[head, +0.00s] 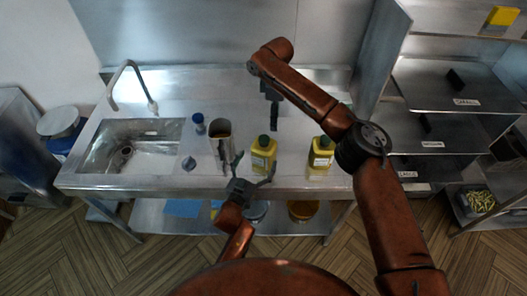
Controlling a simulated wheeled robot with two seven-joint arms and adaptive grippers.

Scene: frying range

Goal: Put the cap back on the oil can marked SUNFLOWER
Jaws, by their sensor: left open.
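Two yellow oil cans stand upright on the steel counter, each with a green top. One can (263,155) is at the middle, the other can (320,157) to its right, near my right arm. Their labels are too small to read, so I cannot tell which is SUNFLOWER. I cannot make out a loose cap for certain. My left gripper (256,166) is open at the counter's front edge, its fingers spread around or in front of the middle can; contact is unclear. My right gripper (273,116) points down above the back of the counter, its fingers overlapping.
A metal container (221,145) stands left of the middle can, with a blue-topped bottle (199,124) and a small dark blue item (189,163) nearby. A sink (104,158) is at left. Shelves (440,75) stand at right. The counter between the cans is clear.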

